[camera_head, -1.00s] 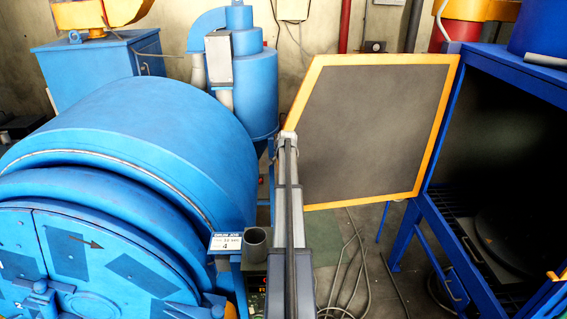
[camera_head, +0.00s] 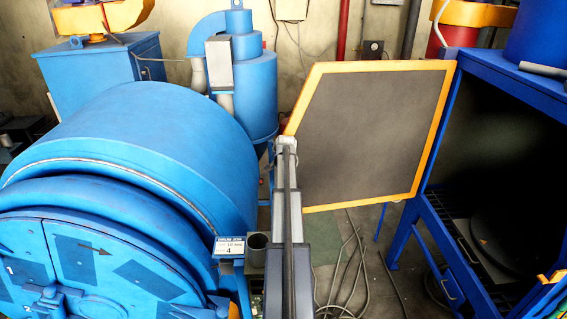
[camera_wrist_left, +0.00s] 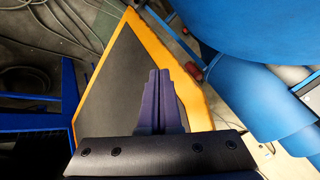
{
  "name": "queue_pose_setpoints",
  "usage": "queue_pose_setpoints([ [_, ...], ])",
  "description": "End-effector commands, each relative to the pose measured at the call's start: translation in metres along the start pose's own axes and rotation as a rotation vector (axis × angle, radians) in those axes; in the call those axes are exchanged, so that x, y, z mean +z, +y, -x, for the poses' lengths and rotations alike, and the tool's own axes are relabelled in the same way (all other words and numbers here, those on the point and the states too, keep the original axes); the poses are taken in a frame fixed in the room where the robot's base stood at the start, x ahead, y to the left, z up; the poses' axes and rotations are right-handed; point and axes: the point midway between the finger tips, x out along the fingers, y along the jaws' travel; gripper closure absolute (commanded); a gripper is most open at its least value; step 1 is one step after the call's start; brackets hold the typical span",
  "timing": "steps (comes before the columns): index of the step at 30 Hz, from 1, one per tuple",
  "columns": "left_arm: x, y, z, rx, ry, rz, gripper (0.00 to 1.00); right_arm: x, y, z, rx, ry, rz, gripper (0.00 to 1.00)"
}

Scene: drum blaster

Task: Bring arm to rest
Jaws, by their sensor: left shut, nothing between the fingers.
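My left gripper (camera_wrist_left: 158,72) shows in the left wrist view, with its two dark purple fingers pressed together and nothing between them. It appears in front of the dark panel with a yellow frame; I cannot tell the gap between them. The same panel (camera_head: 375,135) stands in the middle right of the head view. The large blue drum (camera_head: 150,140) fills the left of the head view, and its round front doors face me. I cannot make out the left gripper in the head view. My right gripper is in neither view.
A blue frame cabinet (camera_head: 434,215) with a dark interior stands at the right. A blue cyclone unit (camera_head: 258,85) stands behind the drum. Cables (camera_head: 350,270) lie on the floor.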

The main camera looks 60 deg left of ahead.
Motion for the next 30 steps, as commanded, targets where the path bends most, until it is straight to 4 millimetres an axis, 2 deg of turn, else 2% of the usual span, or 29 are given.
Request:
queue_pose_setpoints([
  [1,0.001,-0.006,0.017,-0.001,0.0,0.002,1.0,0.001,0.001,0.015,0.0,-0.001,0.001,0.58],
  [6,0.005,-0.011,0.033,0.0,0.0,0.002,1.0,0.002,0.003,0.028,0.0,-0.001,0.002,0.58],
  [20,0.006,-0.007,0.034,0.004,0.001,-0.001,1.0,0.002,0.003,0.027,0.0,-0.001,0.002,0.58],
  [23,-0.001,0.021,0.035,0.025,0.003,-0.015,1.0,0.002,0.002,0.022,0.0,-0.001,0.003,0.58],
  [25,-0.011,0.057,0.038,0.054,0.005,-0.033,1.0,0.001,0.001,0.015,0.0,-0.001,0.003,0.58],
  [26,-0.015,0.076,0.04,0.069,0.005,-0.042,1.0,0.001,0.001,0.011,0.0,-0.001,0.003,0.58],
  [30,-0.031,0.177,0.056,0.15,0.002,-0.094,1.0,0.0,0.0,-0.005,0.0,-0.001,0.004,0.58],
])
